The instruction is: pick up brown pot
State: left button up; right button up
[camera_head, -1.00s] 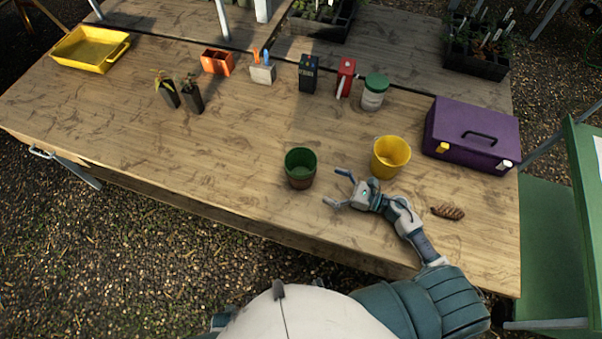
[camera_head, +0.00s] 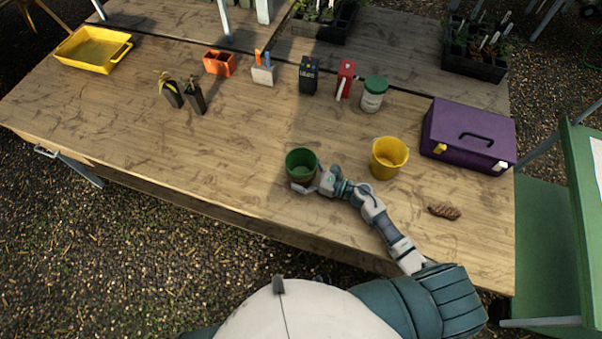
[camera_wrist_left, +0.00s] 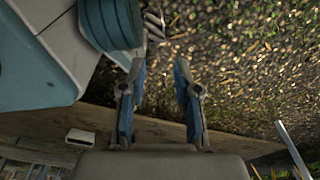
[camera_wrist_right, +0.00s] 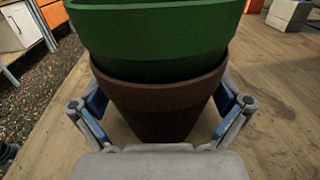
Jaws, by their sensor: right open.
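The brown pot (camera_wrist_right: 160,108) stands upright on the wooden table, with a green pot (camera_wrist_right: 155,35) nested in its top. In the head view the green pot (camera_head: 301,162) hides most of the brown pot (camera_head: 300,181), which shows only as a strip below it. My right gripper (camera_head: 306,187) is at the pot's near right side. In the right wrist view my right gripper (camera_wrist_right: 160,112) is open, with one finger on each side of the brown pot; contact cannot be told. My left gripper (camera_wrist_left: 158,90) is open and empty, over the gravel by the table edge.
A yellow pot (camera_head: 388,158) stands right of my right gripper, with a pine cone (camera_head: 444,211) and a purple toolbox (camera_head: 468,137) further right.

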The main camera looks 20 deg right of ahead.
jog(key=shift+d, duration=0.1)
jog(key=c, duration=0.8)
jog(key=shift+c, duration=0.2)
